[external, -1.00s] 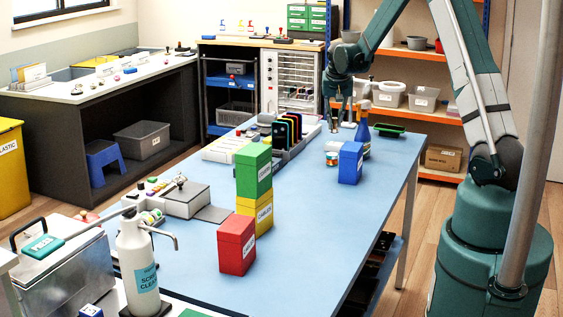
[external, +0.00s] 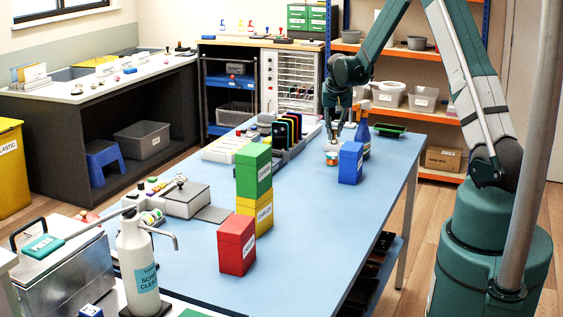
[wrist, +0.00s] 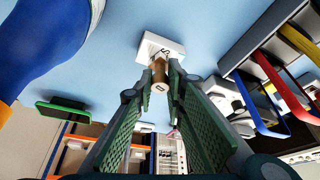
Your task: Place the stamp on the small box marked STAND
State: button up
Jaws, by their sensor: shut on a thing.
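My gripper (external: 335,138) is low over the far right part of the blue table, pointing down. In the wrist view my gripper (wrist: 160,86) is shut on the stamp (wrist: 158,74), a small tan cylinder between the fingertips. The small white box (wrist: 158,47) lies just beyond the stamp, with dark lettering partly hidden; only an S is clear. The stamp overlaps the box's near edge in this view. I cannot tell whether they touch. In the external view the stamp is too small to make out.
A blue box (external: 350,163) and a blue bottle (external: 362,135) stand close to the right of my gripper. Stacked green and yellow boxes (external: 253,170) are nearer.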

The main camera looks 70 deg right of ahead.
jog(key=shift+f, duration=0.1)
jog(key=o, duration=0.8)
jog(key=shift+c, duration=0.2)
jog(key=p+v, duration=0.1)
jog(key=v, duration=1.1)
jog(key=shift+a, duration=0.15)
dwell(0.6)
